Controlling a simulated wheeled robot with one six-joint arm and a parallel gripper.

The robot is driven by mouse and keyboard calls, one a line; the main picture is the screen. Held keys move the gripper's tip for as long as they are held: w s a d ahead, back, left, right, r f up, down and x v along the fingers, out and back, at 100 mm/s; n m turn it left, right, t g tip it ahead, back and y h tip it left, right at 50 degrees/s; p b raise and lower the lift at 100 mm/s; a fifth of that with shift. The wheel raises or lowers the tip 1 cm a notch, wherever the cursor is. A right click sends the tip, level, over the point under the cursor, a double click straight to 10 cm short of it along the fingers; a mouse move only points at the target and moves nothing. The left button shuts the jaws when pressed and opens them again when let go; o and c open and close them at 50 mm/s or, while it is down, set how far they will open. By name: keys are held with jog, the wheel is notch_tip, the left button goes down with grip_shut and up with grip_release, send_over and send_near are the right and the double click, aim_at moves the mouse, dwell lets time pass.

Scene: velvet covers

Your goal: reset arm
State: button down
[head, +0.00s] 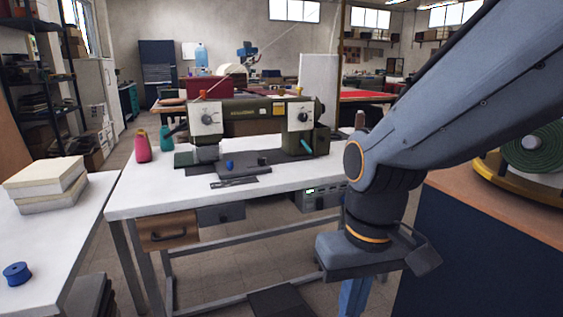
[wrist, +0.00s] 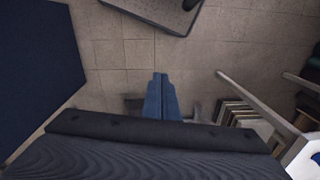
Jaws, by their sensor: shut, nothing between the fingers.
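My arm comes in from the upper right in the head view and bends down at its wrist. My gripper (head: 353,298) points down in front of the sewing table's right end, with its blue fingers running to the bottom edge of the picture. In the wrist view the blue fingers of my gripper (wrist: 160,78) lie together, shut and empty, over the tiled floor (wrist: 128,52). Nothing touches the fingers there.
A blue-sided cabinet (head: 475,255) stands right.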

jog(key=d+r+m+p, duration=0.2)
jog(key=d+r+p, duration=0.6)
jog(key=p, duration=0.8)
jog(key=shift+d+r+m+h, duration=0.25)
jog(key=shift+d+m+h, duration=0.05)
jog(key=shift+d, duration=0.05)
